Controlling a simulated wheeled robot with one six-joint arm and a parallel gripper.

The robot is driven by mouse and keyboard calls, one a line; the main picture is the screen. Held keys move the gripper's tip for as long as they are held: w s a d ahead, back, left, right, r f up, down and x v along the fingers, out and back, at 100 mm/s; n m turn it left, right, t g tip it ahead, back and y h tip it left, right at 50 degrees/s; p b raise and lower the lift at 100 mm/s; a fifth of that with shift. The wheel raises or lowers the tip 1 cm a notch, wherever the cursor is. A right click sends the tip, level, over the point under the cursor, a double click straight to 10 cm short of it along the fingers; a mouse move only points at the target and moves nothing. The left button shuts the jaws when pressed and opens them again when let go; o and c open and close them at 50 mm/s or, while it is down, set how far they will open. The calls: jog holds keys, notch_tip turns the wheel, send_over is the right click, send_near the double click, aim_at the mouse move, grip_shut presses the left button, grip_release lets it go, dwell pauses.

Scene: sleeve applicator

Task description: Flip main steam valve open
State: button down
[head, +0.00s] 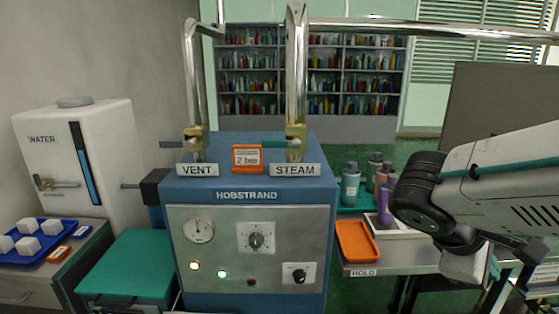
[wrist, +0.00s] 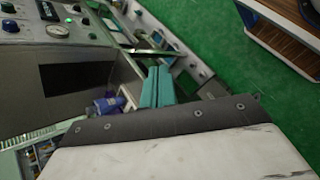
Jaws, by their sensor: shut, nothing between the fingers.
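The steam valve (head: 296,140) is a brass body on the vertical chrome pipe behind the STEAM label (head: 295,170), on top of the blue machine. Its green lever (head: 274,144) lies level, pointing left across the pipe's line. In the wrist view, my gripper (wrist: 157,72) shows as two teal fingers close together, shut and empty, beyond a pale, dark-edged housing. In the head view, my arm is at the right, well away from the valve; the fingers cannot be made out there. The valve is not seen in the wrist view.
A similar vent valve (head: 196,140) stands left, behind the VENT label (head: 198,170). A side cart with bottles (head: 350,184) and an orange tray (head: 357,241) stands right of the machine. A chrome pipe crosses overhead.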

jog(key=w+a+r+n+t+h, duration=0.2)
jog(key=w+a+n+t, duration=0.25)
jog(key=w+n, duration=0.2)
jog(key=w+a+r+n+t+h, duration=0.1)
jog(key=w+a+n+t+h, duration=0.1)
jog(key=w+a+n+t, duration=0.4)
jog(key=w+a+f+n+t+y, duration=0.1)
jog(key=a+n+t+y, duration=0.4)
jog(key=a, duration=0.6)
jog(key=w+a+f+n+t+y, duration=0.1)
jog(key=w+a+n+t+y, duration=0.3)
jog(key=a+n+y, duration=0.3)
jog(key=a+n, duration=0.3)
jog(key=a, duration=0.1)
jog(key=shift+w+a+f+t, duration=0.15)
jog(key=shift+w+a+t, duration=0.1)
jog(key=shift+w+t, duration=0.1)
